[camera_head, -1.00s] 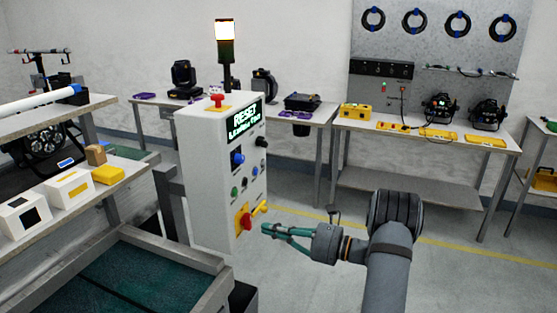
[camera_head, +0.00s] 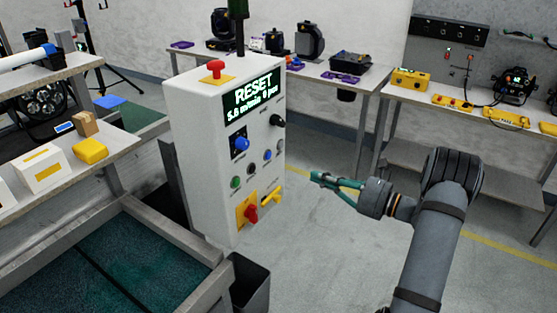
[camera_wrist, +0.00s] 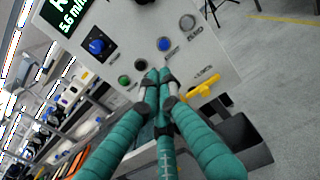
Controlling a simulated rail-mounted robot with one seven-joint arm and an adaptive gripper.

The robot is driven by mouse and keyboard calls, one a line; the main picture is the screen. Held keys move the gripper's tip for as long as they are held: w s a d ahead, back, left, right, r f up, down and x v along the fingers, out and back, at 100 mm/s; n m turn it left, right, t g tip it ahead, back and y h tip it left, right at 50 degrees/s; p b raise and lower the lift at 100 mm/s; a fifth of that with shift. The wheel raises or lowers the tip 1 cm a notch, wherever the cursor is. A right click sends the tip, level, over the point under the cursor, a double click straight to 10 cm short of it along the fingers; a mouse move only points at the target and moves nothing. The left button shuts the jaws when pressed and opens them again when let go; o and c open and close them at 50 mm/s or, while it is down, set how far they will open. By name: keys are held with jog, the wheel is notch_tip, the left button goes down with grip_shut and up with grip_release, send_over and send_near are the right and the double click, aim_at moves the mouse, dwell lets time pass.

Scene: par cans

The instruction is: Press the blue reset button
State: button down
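The grey control box (camera_head: 205,180) stands left of centre, its screen (camera_head: 253,98) reading "RESET" with a smaller line below. A small round blue button (camera_head: 267,155) sits on its front. A larger blue knob (camera_head: 241,144) on a black plate is left of it. In the wrist view, the blue button (camera_wrist: 163,44) is just beyond the fingertips and the blue knob (camera_wrist: 97,46) is further left. My gripper (camera_head: 317,178) is right of the panel, apart from it. In the wrist view its green fingers (camera_wrist: 159,76) are together with nothing between them.
A green button (camera_head: 236,182), a red switch on a yellow plate (camera_head: 249,213) and a yellow handle (camera_head: 271,196) are lower on the panel. A red mushroom button (camera_head: 216,70) is on top. A dark bin (camera_head: 250,284) stands below. The floor right of the box is clear.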

jog(key=shift+w, duration=0.15)
jog(key=p, duration=0.4)
send_near(268, 158)
jog(key=x, duration=0.5)
jog(key=shift+a+r, duration=0.15)
jog(key=shift+a, duration=0.05)
jog(key=shift+w+a+p, duration=0.35)
jog(key=shift+w+a, duration=0.05)
jog(key=shift+a, duration=0.2)
jog(key=shift+a, duration=0.1)
